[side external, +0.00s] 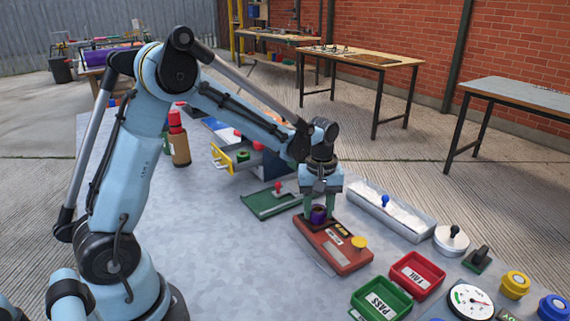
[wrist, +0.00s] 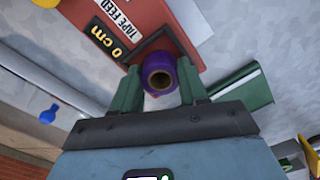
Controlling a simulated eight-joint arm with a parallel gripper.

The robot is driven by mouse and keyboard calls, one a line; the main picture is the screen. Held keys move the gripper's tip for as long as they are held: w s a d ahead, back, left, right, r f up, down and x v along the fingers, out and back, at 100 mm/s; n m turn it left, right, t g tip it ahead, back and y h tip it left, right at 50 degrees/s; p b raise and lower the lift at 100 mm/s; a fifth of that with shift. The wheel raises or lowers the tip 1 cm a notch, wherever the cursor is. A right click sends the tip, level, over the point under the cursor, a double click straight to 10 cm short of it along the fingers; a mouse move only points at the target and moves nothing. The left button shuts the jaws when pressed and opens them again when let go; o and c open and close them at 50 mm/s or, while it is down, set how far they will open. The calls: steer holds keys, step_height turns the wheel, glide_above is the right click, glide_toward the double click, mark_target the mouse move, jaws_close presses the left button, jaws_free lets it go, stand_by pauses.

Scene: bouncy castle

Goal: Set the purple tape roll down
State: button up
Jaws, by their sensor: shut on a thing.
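The purple tape roll (wrist: 160,78) sits between the green fingers of my gripper (wrist: 158,88) in the wrist view, its brown core facing the camera. In the side view the roll (side external: 318,214) is held low between the fingers of my gripper (side external: 317,208), at the back-left end of a red tape feed box (side external: 345,255). The red box (wrist: 165,12) carries labels reading "TAPE FEED" and "0 cm" in the wrist view. A dark-framed recess on the box lies right by the roll. I cannot tell whether the roll touches the box.
A green plate with a red knob (side external: 272,202) lies to the left of the box. A long grey tray with a blue knob (side external: 388,210) lies behind right. Green PASS (side external: 380,300) and red FAIL (side external: 417,274) trays stand in front right. Bare tabletop (side external: 235,265) lies left of the box.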

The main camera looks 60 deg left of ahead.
mark_target(318, 209)
steer(key=shift+f, duration=0.15)
steer(key=o, duration=1.1)
step_height(318, 209, up, 12)
steer(key=shift+s+d+f+m+t, duration=0.25)
steer(key=shift+s+d+m+t, duration=0.75)
steer(key=shift+s+m, duration=1.1)
steer(key=shift+s+d+f+m+t, duration=0.3)
steer(key=shift+s+d+m+t, duration=0.25)
steer(key=shift+s+m+t, duration=1.45)
steer(key=shift+s+d+f+m+t, duration=0.25)
steer(key=shift+s+d+m+t, duration=0.45)
steer(key=shift+s+m, duration=1.45)
steer(key=shift+s+n, duration=0.4)
steer(key=shift+n, duration=0.05)
